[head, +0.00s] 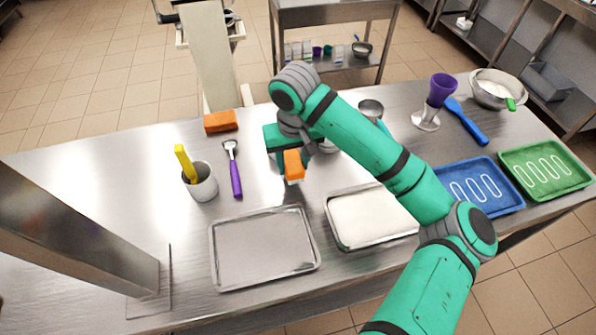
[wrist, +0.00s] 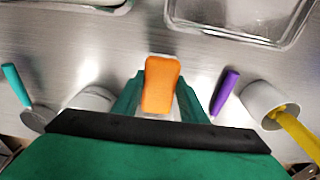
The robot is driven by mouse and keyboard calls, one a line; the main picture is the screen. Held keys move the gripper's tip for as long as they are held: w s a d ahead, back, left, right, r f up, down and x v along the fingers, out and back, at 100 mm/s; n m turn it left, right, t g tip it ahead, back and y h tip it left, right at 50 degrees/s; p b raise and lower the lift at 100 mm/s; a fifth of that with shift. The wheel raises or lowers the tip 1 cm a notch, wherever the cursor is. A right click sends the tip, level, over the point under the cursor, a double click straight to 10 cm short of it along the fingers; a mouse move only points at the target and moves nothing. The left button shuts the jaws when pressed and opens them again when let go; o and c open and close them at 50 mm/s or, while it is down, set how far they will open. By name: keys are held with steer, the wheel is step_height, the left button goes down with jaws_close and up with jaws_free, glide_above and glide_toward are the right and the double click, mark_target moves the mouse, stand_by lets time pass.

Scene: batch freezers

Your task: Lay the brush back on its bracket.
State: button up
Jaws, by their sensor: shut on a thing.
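My gripper (head: 284,148) is over the middle of the steel table, behind the two flat trays. It is shut on an orange block-shaped piece (head: 293,165), which I take to be the brush. In the wrist view the orange piece (wrist: 160,85) sits between the green fingers, with a pale edge under it; no bristles can be made out. It seems held above the table; the gap is unclear. I cannot identify the bracket for certain. A second orange block (head: 221,121) lies at the back left.
A purple-handled scoop (head: 235,175) and a white cup with a yellow handle (head: 200,184) are to the left. An empty metal tray (head: 214,262) and a white-filled tray (head: 337,238) lie in front. Blue (head: 512,207) and green (head: 575,190) trays are at right.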

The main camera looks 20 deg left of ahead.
steer(key=shift+w+d+f, duration=0.25)
steer(key=shift+d+f, duration=0.1)
steer(key=shift+f, duration=0.15)
steer(key=shift+w+d+f, duration=0.1)
steer(key=shift+f, duration=0.85)
steer(key=shift+w+d+f, duration=0.1)
steer(key=shift+f, duration=0.8)
steer(key=shift+f, duration=0.1)
steer(key=o, duration=1)
steer(key=shift+s, duration=0.1)
